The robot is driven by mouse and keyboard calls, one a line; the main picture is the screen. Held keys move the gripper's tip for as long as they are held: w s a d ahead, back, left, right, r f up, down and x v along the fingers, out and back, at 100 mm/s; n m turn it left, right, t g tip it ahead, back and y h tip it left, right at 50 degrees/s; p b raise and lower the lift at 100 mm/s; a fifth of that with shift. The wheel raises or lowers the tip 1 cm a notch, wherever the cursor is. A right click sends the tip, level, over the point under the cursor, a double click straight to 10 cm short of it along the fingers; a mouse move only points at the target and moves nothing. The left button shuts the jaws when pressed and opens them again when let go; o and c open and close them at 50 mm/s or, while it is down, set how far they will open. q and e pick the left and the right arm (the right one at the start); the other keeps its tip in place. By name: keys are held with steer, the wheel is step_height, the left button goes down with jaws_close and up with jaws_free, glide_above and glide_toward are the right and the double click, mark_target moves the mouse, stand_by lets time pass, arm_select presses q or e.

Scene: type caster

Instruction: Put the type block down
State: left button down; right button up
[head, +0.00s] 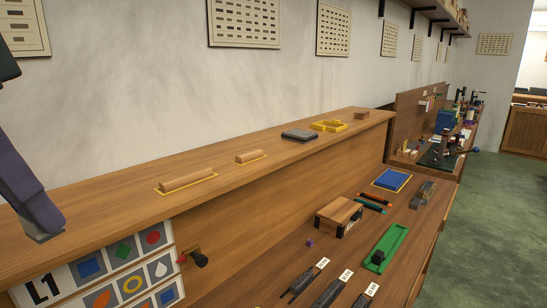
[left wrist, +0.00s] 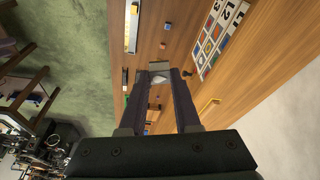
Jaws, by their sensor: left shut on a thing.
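My left gripper (head: 38,232) comes in at the left edge of the head view, over the near left end of the wooden ledge. In the left wrist view, its two dark fingers (left wrist: 159,76) are shut on a small grey-white piece, which I take for the type block (left wrist: 157,79). The fingers partly hide it, so I cannot make out its face or full shape. In the head view the block cannot be told apart from the finger. My right gripper is in neither view.
The ledge carries two wooden bars (head: 187,181) in yellow outlines, a dark flat block (head: 299,135), a yellow frame (head: 328,125) and a brown block (head: 361,115). A symbol board (head: 107,272) hangs below. The lower bench holds a green tray (head: 396,240) and a wooden stand (head: 338,212).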

arm_select(q)
steer(key=s+d+r+n+p, duration=0.1)
steer(key=s+r+n+p, duration=0.1)
steer(key=r+p, duration=0.7)
steer(key=s+d+r+n+y+p, duration=0.1)
steer(key=s+d+r+n+p, duration=0.1)
steer(key=s+r+p, duration=0.3)
step_height(320, 180, up, 8)
steer(key=p, duration=0.4)
steer(key=shift+s+f+n, duration=0.15)
steer(key=shift+f+n, duration=0.1)
steer(key=shift+n, duration=0.05)
